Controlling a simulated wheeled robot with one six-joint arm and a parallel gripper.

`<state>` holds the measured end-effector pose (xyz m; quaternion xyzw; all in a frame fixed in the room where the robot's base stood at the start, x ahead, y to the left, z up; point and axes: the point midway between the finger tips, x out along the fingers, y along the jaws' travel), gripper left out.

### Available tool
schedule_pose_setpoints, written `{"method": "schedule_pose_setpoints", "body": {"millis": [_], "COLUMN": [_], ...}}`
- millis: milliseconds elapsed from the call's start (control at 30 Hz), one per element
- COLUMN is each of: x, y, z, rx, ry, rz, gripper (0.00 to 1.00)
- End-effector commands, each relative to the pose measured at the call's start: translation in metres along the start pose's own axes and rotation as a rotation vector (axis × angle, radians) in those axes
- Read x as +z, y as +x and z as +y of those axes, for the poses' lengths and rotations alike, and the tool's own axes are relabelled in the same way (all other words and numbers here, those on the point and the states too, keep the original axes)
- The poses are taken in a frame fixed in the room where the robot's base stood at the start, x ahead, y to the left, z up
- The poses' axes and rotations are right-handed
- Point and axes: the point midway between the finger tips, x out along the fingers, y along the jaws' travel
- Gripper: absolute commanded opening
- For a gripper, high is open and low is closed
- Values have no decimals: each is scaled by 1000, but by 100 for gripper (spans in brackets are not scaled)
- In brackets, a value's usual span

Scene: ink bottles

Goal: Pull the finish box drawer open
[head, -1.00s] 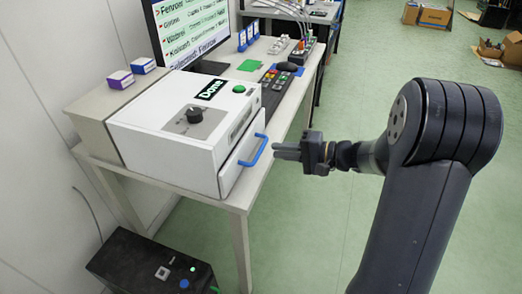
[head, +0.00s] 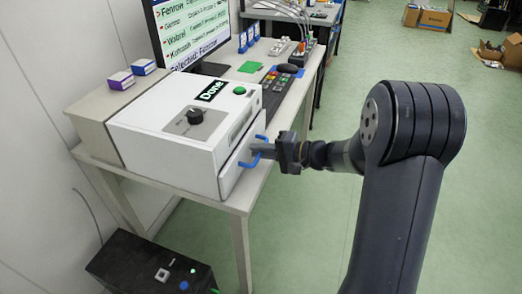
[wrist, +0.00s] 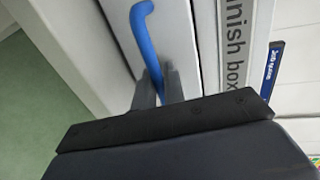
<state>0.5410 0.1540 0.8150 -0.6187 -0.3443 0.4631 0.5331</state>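The finish box (head: 165,135) is a white case on the table, with a black knob, a green button and a "Done" label. Its drawer (head: 232,178) is the lower front panel and looks shut. A blue bar handle (head: 243,163) stands out from the drawer; it also shows in the wrist view (wrist: 143,28). My gripper (head: 258,151) is at the handle, one finger on either side of the bar. In the wrist view the fingers (wrist: 158,88) straddle the handle with a narrow gap; contact is not clear. The fingers hide part of the handle.
A keyboard (head: 276,90), a monitor (head: 190,32) and a green card (head: 249,67) are behind the box. A black case (head: 150,265) stands on the floor.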

Motion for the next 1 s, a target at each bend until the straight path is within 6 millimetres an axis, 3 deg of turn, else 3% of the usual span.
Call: {"method": "schedule_pose_setpoints", "body": {"millis": [400, 567, 767, 1000], "x": [0, -1, -1, -1], "y": [-1, -10, -42, -96], "z": [1, 4, 12, 24], "rx": [1, 1, 1, 2], "ry": [1, 1, 1, 2], "rz": [0, 4, 5, 6], "gripper": [0, 0, 0, 0]}}
